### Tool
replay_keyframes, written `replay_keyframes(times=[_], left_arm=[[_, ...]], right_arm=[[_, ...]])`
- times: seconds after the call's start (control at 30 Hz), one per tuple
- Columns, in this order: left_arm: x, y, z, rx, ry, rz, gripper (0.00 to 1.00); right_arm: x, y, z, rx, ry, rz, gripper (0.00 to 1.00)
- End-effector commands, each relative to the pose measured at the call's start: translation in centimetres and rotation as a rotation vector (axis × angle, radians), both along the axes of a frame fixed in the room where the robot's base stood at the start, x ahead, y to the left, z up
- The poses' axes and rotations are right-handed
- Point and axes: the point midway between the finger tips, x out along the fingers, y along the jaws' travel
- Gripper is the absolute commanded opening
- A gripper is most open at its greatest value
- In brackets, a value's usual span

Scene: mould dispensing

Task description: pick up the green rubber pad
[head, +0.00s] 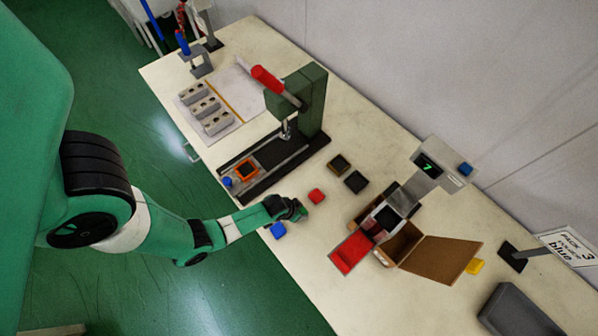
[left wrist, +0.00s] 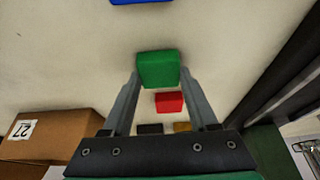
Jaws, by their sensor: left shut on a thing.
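The green rubber pad (left wrist: 158,68) is a small rounded block between the fingertips of my left gripper (head: 298,213) in the left wrist view. The fingers are shut on its two sides. In the head view the gripper is low over the near edge of the table, and I cannot make the pad out clearly from the green arm. I cannot tell whether the pad is clear of the table top. My right gripper is not in view.
A press (head: 302,105) stands behind.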

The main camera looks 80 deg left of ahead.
Motion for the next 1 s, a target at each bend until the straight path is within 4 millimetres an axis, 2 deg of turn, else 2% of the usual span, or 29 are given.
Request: replay_keyframes(times=[0.2, 0.27, 0.37, 0.4, 0.43, 0.47, 0.57, 0.67, 1.0], left_arm=[[0.0, 0.0, 3.6, 0.001, -0.002, 0.0, 0.04], [-1.2, -1.0, 5.0, 0.0, 0.001, -0.004, 0.04], [-3.1, -2.5, 8.3, 0.0, 0.002, -0.006, 0.04], [-3.9, -3.2, 9.9, -0.001, 0.003, -0.006, 0.04], [-4.5, -3.6, 10.6, 0.001, 0.004, -0.008, 0.04], [-5.4, -4.4, 10.2, -0.001, 0.005, -0.011, 0.04], [-7.9, -6.4, 11.4, 0.001, 0.005, -0.014, 0.04], [-9.4, -7.6, 12.2, 0.001, 0.003, -0.014, 0.04], [-10.9, -8.8, 12.7, 0.001, -0.001, -0.002, 0.04]], right_arm=[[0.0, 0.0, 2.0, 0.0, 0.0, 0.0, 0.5], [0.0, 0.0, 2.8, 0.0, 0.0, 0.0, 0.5], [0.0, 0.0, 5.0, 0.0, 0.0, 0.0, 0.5], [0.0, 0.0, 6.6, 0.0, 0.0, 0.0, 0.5], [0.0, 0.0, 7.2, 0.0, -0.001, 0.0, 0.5], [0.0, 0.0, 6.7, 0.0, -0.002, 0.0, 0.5], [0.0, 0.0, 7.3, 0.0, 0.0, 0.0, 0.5], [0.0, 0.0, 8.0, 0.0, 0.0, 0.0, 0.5], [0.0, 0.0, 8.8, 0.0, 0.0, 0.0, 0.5]])
